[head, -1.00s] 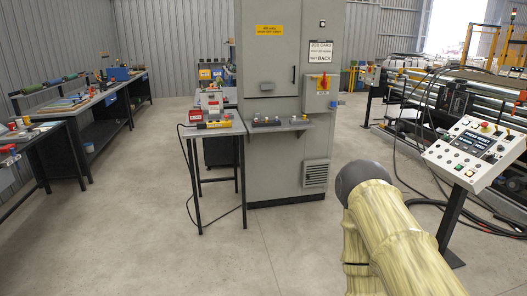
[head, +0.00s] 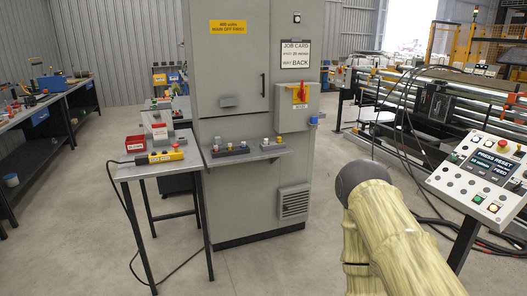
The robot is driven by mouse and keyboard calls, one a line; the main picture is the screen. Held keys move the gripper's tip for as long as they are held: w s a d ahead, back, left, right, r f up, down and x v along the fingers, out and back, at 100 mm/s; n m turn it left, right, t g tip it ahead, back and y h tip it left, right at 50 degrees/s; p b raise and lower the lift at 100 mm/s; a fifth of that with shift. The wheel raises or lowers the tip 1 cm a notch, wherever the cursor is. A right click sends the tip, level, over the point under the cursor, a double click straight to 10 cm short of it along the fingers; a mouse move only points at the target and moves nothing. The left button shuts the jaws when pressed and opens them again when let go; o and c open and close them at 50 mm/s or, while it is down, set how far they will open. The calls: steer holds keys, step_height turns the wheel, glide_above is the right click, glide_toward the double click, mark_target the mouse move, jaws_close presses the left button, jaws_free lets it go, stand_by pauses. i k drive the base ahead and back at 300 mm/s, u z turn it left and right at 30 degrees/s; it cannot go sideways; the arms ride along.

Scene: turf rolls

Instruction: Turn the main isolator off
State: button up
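The main isolator is a red rotary handle (head: 301,95) on a yellow plate, on the front of a small grey box (head: 291,101) at the right side of a tall grey cabinet (head: 231,108). The handle looks roughly upright, but it is too small to read its position marks. My gripper is not in view. Part of my arm, with a pale yellow cover and a dark round joint, fills the lower right, in front of and to the right of the cabinet.
A shelf (head: 243,153) with small parts juts from the cabinet front. A small table (head: 133,172) with a yellow pendant (head: 166,156) and a trailing cable stands left. A control console (head: 485,168) and cables stand right. The floor before the cabinet is clear.

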mark_target(301, 94)
steer(key=z, duration=0.2)
steer(key=i, duration=1.35)
steer(key=u, duration=0.1)
steer(key=k, duration=0.4)
steer(key=u, duration=0.35)
